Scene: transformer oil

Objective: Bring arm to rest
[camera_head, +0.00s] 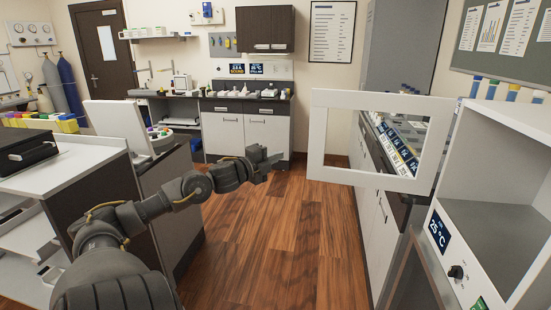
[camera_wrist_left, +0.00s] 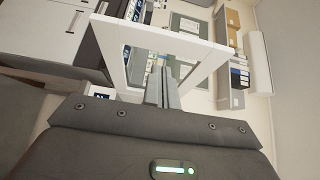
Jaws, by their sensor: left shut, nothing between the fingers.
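My left arm comes in from the lower left in the head view and is stretched forward over the aisle. Its gripper (camera_head: 268,161) is shut and empty, in the air to the left of a white framed door (camera_head: 318,140). In the left wrist view the shut fingers (camera_wrist_left: 162,88) point toward the same white frame (camera_wrist_left: 190,48). I cannot tell from these views whether they touch it. My right gripper is not in view.
The white framed door stands open from a white cabinet (camera_head: 500,130) with a 25 °C display (camera_head: 438,230). A white-topped counter (camera_head: 75,165) with a black case (camera_head: 25,150) is at left. The wooden floor (camera_head: 270,240) between is clear.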

